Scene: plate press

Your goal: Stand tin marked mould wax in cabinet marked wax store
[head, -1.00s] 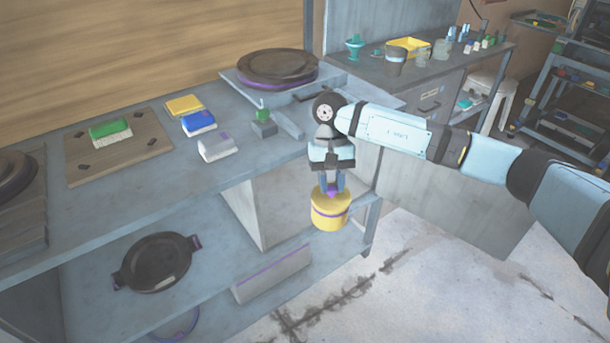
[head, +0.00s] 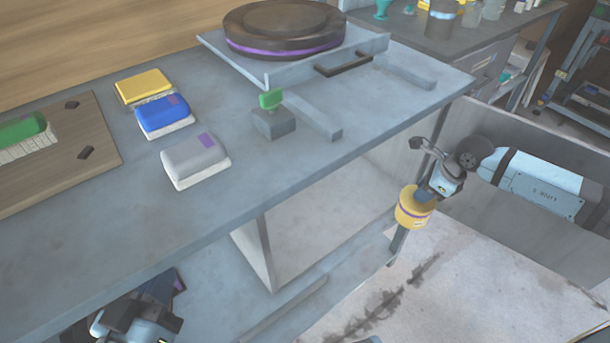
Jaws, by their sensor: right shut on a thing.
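A yellow tin with a purple band (head: 413,210) hangs upright in my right gripper (head: 428,189), which is shut on its top. The tin is in the air beside the bench's right end, below the worktop's level. Its marking is too small to read. Under the worktop, left of the tin, is an open-fronted grey compartment (head: 256,252). No wax store label is readable on it. My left gripper (head: 138,322) shows at the bottom left, below the bench's front edge. Its jaws are not clear.
The worktop (head: 225,225) holds yellow, blue and grey brush-like blocks, a small green-knobbed block (head: 273,122) and a round dark plate (head: 285,30) on a press. Its front edge lies left of the tin. Open floor (head: 450,285) lies below the tin.

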